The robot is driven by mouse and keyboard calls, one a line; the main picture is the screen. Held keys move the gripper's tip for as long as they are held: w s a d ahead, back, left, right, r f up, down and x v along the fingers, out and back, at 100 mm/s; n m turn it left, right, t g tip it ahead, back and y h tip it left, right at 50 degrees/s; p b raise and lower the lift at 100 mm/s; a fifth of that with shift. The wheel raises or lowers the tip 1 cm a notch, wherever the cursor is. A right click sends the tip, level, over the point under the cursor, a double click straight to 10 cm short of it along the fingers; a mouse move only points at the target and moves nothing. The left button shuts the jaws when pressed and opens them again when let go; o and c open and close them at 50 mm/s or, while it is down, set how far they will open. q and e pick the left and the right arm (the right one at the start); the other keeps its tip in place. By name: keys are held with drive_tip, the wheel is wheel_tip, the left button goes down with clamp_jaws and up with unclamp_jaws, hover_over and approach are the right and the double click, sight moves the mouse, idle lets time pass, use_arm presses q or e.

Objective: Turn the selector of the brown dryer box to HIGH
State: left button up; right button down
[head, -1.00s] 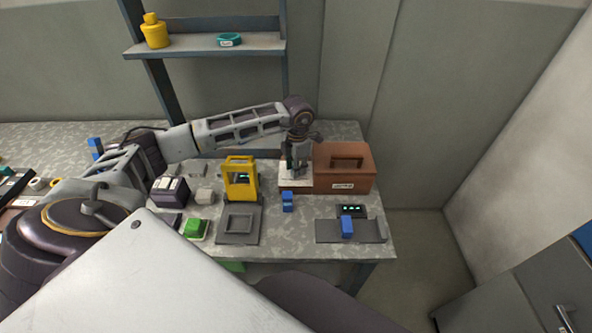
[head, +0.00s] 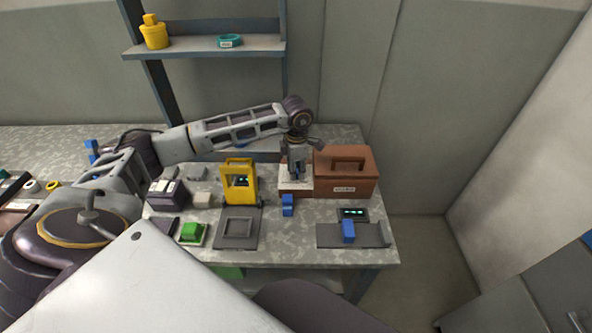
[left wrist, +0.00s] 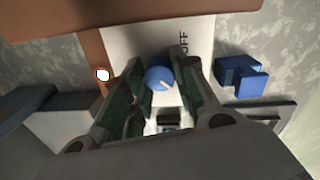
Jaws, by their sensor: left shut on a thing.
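The brown dryer box (head: 362,186) stands at the back right of the table, with a white panel (head: 284,184) on its left part. My left gripper (head: 297,174) points down over this panel. In the left wrist view, the selector is a round blue knob (left wrist: 159,78) with a pale pointer mark. My left gripper (left wrist: 161,84) is shut on it, one finger on each side. The word OFF shows on the panel (left wrist: 128,42) to the right of the knob; no HIGH label is readable. My right gripper is not in view.
A yellow frame-like device (head: 240,193) stands left of the box. A blue block (head: 288,205) lies just in front of the panel. A grey tray (head: 372,236) with another blue block (head: 348,231) is at the front right. A green block (head: 191,231) sits at the front left.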

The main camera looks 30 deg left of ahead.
use_arm(q)
drive_tip(key=o, duration=1)
drive_tip(key=shift+o, duration=0.2)
wheel_tip(320, 180, up, 12)
drive_tip(key=shift+s+d, duration=0.2)
idle(0.7)
